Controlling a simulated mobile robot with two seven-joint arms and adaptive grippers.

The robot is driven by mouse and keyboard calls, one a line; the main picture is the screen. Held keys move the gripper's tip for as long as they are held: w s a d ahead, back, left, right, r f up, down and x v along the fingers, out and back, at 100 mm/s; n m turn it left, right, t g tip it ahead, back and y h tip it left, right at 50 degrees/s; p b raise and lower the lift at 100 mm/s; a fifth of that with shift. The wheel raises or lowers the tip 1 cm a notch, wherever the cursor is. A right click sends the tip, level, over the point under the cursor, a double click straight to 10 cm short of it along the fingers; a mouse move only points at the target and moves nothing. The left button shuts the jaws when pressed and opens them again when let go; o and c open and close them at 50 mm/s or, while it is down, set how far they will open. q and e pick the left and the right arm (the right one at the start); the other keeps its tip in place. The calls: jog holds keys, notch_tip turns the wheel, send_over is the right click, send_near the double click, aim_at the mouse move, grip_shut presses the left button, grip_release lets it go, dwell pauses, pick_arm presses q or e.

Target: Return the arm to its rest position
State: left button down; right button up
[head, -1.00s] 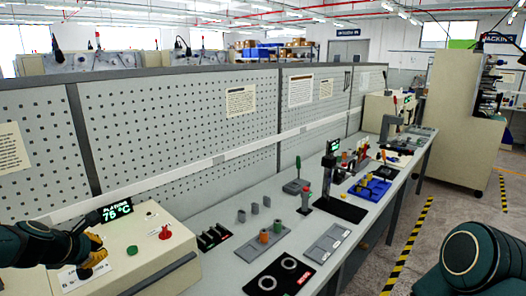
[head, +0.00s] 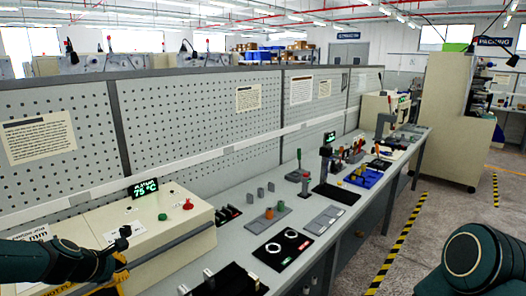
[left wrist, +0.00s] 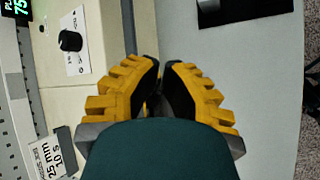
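My left arm comes in from the left in the head view. Its gripper (head: 118,278), with yellow fingers, is over the front part of the cream plate machine near the lower left edge. In the left wrist view the yellow ribbed fingers (left wrist: 160,68) come together at their dark tips, with nothing visible between them. Below them are the machine's cream edge and a grey surface. A dark green link of my right arm (head: 478,262) shows at the lower right; the right gripper is out of the picture.
The cream machine (head: 95,222) has a black knob, a red knob (head: 188,204) and a display (head: 145,188) reading 75 °C. Black trays (head: 282,248) and fixtures line the grey bench (head: 235,235). A perforated panel (head: 190,120) stands behind. The floor aisle at right is clear.

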pick_arm(q)
jog(key=d+f+m+g+h, duration=0.1)
jog(key=d+f+m+g, duration=0.1)
jog(key=d+f+m, duration=0.4)
jog(key=s+d+f+m+g+h, duration=0.1)
jog(key=s+d+f+m+g, duration=0.1)
jog(key=s+d+f+m, duration=0.75)
jog(key=s+d+f+m+g+h, duration=0.1)
jog(key=s+d+f+m+g, duration=0.1)
jog(key=s+d+f+m, duration=0.75)
jog(key=w+d+f+n+b, duration=0.2)
jog(key=d+f+n+b, duration=0.1)
jog(key=d+f+b, duration=0.2)
jog(key=shift+s+b+x, duration=0.25)
jog(key=shift+b+x, duration=0.75)
jog(key=shift+x, duration=0.2)
pick_arm(e)
notch_tip(320, 180, down, 7)
jog(key=shift+f, duration=0.2)
pick_arm(q)
jog(key=shift+a, duration=0.15)
jog(key=shift+a, duration=0.1)
pick_arm(e)
jog(key=shift+w+a, duration=0.1)
jog(key=shift+a, duration=0.05)
dwell(2.4)
